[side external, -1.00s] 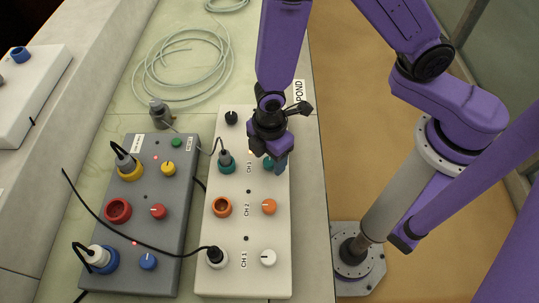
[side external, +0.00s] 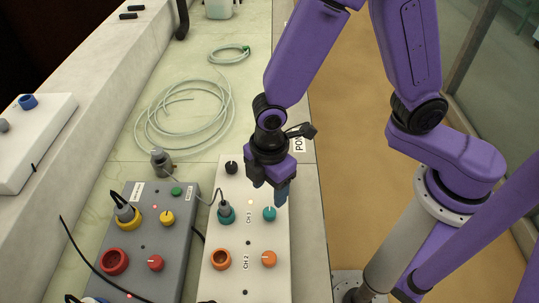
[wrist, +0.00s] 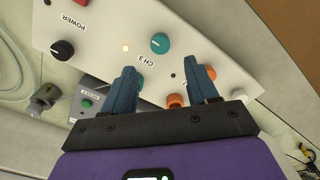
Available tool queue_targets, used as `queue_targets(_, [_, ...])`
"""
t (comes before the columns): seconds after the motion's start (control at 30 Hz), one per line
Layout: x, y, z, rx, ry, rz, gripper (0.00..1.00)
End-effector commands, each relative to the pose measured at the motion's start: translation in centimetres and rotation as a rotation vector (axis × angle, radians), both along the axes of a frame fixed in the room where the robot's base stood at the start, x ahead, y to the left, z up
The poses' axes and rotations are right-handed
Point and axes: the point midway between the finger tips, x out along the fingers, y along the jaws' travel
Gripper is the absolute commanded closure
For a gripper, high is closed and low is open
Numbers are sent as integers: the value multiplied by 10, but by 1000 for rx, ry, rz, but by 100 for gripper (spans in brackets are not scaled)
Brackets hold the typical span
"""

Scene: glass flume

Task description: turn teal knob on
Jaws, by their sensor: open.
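The teal knob (side external: 269,213) is on the white panel (side external: 243,268), right of the CH 3 label. It shows uncovered, with a pale pointer mark whose exact angle is hard to read. It also shows in the wrist view (wrist: 160,43). A small indicator light (side external: 250,202) by CH 3 glows yellowish; it is also lit in the wrist view (wrist: 126,48). My gripper (side external: 270,190) is open and empty, just above and apart from the teal knob. In the wrist view its two blue fingers (wrist: 163,67) are spread, with the knob beyond their tips.
A teal socket (side external: 226,214) holds a cabled plug left of the knob. Below are an orange socket (side external: 221,259) and orange knob (side external: 269,258). A black knob (side external: 231,168) sits above. A grey panel (side external: 145,238) stands left; coiled tubing (side external: 186,118) lies behind.

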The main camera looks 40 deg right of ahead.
Motion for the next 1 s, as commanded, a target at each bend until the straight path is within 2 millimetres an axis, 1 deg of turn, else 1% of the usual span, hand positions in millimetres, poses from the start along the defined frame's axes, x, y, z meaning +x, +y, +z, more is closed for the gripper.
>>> queue_targets(0.03, [0,1,9,5,-3,0,42])
queue_targets(0.3, [1,1,52,5,-3,0,42])
queue_targets(0.5, [1,1,79,4,-2,-2,42])
queue_targets(0.7, [0,0,90,0,0,-2,42])
queue_targets(1.0, [0,0,91,-1,1,-2,42])
